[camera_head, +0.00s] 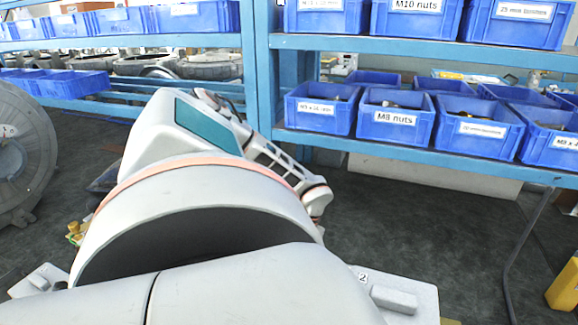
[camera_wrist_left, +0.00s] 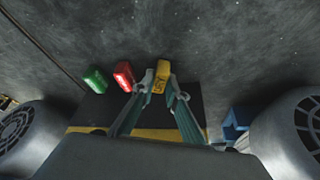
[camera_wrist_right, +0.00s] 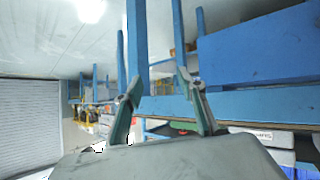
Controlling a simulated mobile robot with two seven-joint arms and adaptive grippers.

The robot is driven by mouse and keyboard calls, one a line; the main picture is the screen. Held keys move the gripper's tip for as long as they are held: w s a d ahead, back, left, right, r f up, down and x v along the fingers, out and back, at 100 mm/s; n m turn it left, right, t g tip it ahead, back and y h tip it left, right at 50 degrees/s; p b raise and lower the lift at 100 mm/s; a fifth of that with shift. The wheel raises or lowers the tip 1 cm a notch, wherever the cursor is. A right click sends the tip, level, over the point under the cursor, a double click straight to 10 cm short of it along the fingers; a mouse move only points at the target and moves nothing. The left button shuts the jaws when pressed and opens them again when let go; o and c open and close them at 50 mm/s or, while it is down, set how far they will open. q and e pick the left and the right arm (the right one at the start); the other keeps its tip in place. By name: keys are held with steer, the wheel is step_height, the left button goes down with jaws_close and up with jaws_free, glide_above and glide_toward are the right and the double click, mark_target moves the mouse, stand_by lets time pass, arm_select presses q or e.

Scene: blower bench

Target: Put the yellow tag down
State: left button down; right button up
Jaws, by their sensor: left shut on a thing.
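The yellow tag (camera_wrist_left: 162,72) is between the fingertips of my left gripper (camera_wrist_left: 161,84) in the left wrist view. The gripper is shut on it. A dark mat (camera_wrist_left: 103,107) with a yellow stripe lies below; whether the tag touches it I cannot tell. My right gripper (camera_wrist_right: 160,100) is open and empty in the right wrist view, pointing toward blue shelving. I cannot make out either gripper in the head view, where large pale arm parts cover the middle.
A red block (camera_wrist_left: 124,76) and a green block (camera_wrist_left: 96,79) lie left of the yellow tag. Round grey housings stand at both sides (camera_wrist_left: 30,132) (camera_wrist_left: 291,127). In the head view, a blue rack (camera_head: 420,51) holds several blue bins, including M8 nuts (camera_head: 395,118).

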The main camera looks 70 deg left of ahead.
arm_select(q)
steer(key=shift+f, duration=0.3)
steer(key=shift+f, duration=0.15)
steer(key=c, duration=2)
jaws_free()
steer(key=v, duration=1.2)
steer(key=shift+r+b, duration=0.2)
steer(key=shift+b, duration=0.1)
